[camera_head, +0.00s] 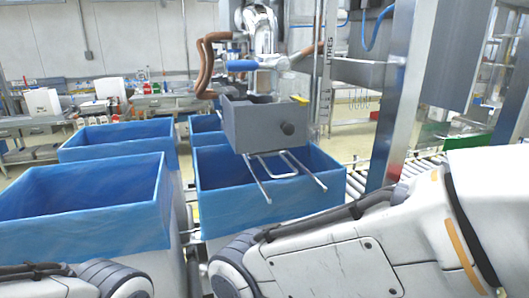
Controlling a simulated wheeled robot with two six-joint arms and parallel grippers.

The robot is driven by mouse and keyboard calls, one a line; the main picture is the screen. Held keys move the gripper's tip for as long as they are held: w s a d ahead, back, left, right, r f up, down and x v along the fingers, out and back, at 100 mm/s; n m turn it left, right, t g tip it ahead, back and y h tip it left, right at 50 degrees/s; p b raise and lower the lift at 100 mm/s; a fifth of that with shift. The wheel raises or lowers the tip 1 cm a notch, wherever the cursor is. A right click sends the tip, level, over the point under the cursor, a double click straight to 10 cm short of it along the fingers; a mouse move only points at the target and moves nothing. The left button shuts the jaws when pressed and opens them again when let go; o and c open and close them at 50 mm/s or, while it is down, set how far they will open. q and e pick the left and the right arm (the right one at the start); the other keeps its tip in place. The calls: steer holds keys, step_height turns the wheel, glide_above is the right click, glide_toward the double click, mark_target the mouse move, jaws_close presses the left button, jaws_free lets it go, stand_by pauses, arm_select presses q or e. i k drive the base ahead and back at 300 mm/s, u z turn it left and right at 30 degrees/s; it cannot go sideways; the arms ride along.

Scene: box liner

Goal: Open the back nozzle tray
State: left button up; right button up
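No part is clearly recognisable as the back nozzle tray. A grey box-shaped unit (262,124) hangs over the right blue-lined container, with a dark round knob on its face and thin metal rods (285,165) below it. I cannot tell whether it is related to the tray. White and dark parts of my arms fill the lower right and lower left corners. Neither of my grippers shows in the head view.
Blue-lined open containers stand at left front (85,215), left back (118,135) and centre right (235,205). A steel post (392,110) rises right of centre beside a roller conveyor (418,165). Workbenches line the back. Some floor shows at the far left.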

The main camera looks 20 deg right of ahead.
mark_target(280, 152)
steer(key=z, duration=3.2)
steer(key=k, duration=0.9)
steer(key=u, duration=2.55)
